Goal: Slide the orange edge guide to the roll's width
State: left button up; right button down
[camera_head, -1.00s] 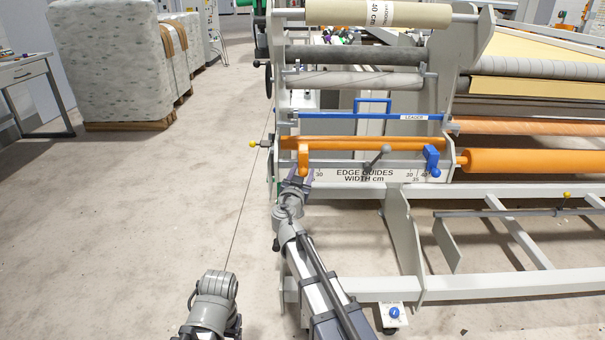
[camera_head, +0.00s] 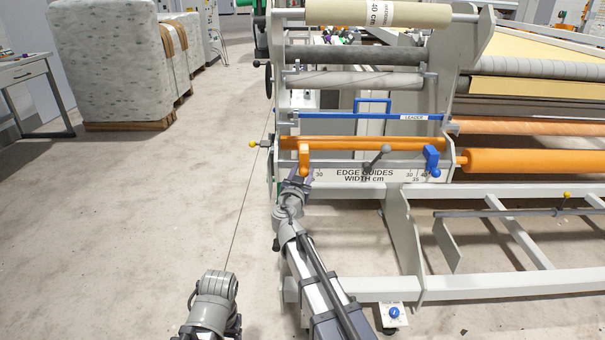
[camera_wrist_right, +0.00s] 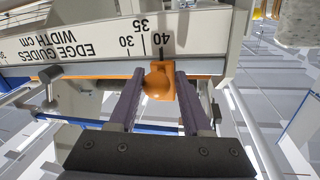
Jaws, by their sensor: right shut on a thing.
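The scale appears upside down there, and the guide lies at the 40 mark. In the head view my right gripper (camera_head: 300,180) is just below the guide, its fingers partly hidden. A cream roll (camera_head: 378,12) with a "40 cm" label lies at the top of the frame. My left gripper is not visible.
A grey lever with a dark ball (camera_head: 385,148) stands between the guides. A blue leader bar (camera_head: 345,116) runs above. The floor to the left is clear up to wrapped stacks (camera_head: 112,60).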

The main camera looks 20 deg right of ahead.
dwell(0.4)
jog(key=shift+d, duration=0.25)
jog(key=c, duration=0.5)
grip_release()
jog(key=shift+a, duration=0.1)
jog(key=shift+v, duration=4)
